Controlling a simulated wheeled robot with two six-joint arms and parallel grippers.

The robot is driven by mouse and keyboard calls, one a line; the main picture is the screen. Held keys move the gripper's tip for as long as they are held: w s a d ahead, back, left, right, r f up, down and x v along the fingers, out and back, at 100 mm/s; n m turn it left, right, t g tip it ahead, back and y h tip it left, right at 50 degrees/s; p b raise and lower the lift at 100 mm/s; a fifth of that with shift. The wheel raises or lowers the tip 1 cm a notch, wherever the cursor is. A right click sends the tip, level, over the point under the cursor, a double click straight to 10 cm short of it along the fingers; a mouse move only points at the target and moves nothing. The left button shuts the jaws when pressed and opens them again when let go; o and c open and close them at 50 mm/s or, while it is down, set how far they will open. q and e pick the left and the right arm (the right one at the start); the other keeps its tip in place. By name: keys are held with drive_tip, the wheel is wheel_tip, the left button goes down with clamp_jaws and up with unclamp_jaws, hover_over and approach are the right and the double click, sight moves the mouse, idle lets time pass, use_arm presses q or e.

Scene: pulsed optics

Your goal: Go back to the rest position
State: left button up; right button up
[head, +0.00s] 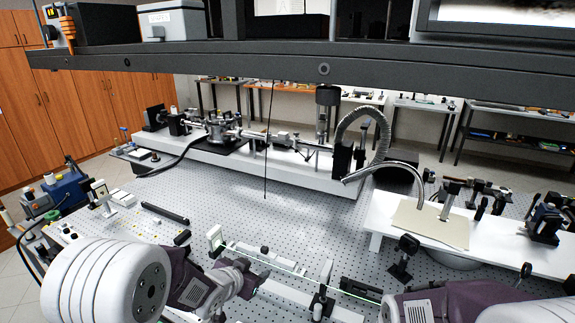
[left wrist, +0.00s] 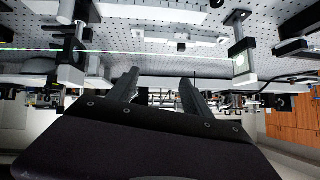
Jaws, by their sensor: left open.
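My left gripper (head: 245,278) is low in the head view, left of the middle, above the perforated optical table (head: 240,195). In the left wrist view its two dark fingers (left wrist: 158,92) stand apart with nothing between them. Part of my right arm shows at the lower right edge of the head view, but its gripper is not in view.
Close to my left gripper stand a small upright optic (head: 215,238) and a post-mounted part (head: 322,295), with a thin green beam running along there. A black mount (head: 405,255) stands farther right. A dark overhead beam (head: 200,60) crosses above. The table's middle is mostly clear.

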use_arm(q)
drive_tip(key=s+a+f+n+g+y+b, duration=0.1)
drive_tip(key=s+a+f+n+g+y, duration=0.25)
drive_tip(key=s+a, duration=0.55)
drive_tip(key=s+f+n+g, duration=0.1)
drive_tip(key=s+f+g, duration=0.1)
drive_tip(key=s, duration=0.4)
drive_tip(key=s+d+f+n+g, duration=0.1)
drive_tip(key=s+f+n+g, duration=0.1)
drive_tip(key=s, duration=0.5)
drive_tip(key=shift+s+d+g, duration=0.2)
drive_tip(key=shift+d+g, duration=0.05)
drive_tip(key=shift+g, duration=0.4)
